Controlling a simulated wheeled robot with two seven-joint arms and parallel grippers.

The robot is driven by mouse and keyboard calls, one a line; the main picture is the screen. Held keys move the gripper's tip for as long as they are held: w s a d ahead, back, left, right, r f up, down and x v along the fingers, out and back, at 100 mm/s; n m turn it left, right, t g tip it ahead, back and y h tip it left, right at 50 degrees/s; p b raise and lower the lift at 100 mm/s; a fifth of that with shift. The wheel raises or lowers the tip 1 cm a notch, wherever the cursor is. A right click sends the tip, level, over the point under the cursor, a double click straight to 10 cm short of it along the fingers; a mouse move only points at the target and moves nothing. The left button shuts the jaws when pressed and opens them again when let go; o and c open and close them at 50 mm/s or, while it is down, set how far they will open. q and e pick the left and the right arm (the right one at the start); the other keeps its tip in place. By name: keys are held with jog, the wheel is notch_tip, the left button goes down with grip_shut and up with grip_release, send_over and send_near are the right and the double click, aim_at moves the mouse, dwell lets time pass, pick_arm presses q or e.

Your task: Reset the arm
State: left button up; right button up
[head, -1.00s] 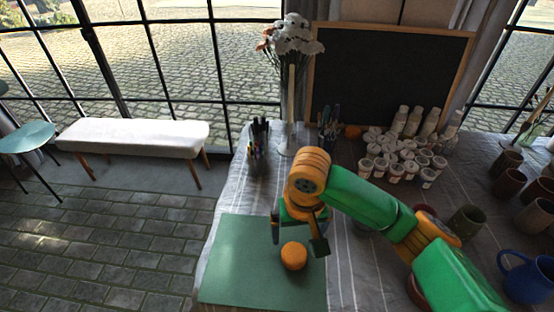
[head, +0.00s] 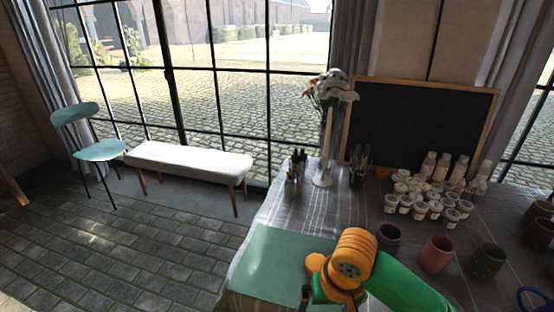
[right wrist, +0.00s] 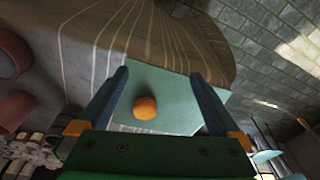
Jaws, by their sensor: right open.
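An orange fruit or ball (head: 315,262) lies on the green mat (head: 266,262) on the table, partly hidden by my right wrist in the head view. The orange (right wrist: 145,108) also shows in the right wrist view, on the mat (right wrist: 175,98) beyond the fingers and not held. My right gripper (right wrist: 158,75) is open and empty, its two dark fingers spread wide. In the head view my right arm comes in from the bottom right, and its gripper is partly cut off by the lower edge. My left gripper is not in view.
Several cups, a pink one (head: 437,254) among them, stand right of my arm. White paint pots (head: 420,204), a blackboard (head: 418,125), a flower vase (head: 327,150) and pen holders (head: 297,168) are at the back. A white bench (head: 190,162) stands left on the floor.

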jog(key=s+a+f+n+t+y, duration=0.1)
jog(key=s+a+f+n+y, duration=0.15)
jog(key=s+f, duration=0.35)
jog(key=s+d+f+t+h, duration=0.1)
jog(key=s+d+f+h, duration=0.15)
jog(key=s+d, duration=0.2)
jog(key=s+d+f+h, duration=0.1)
jog(key=s+d+f, duration=0.2)
jog(key=d, duration=0.3)
notch_tip(320, 180, down, 16)
jog(key=s+r+g, duration=0.1)
jog(key=s+d+f+g, duration=0.1)
jog(key=s+f, duration=1.1)
jog(key=s, duration=0.1)
jog(key=shift+d, duration=0.3)
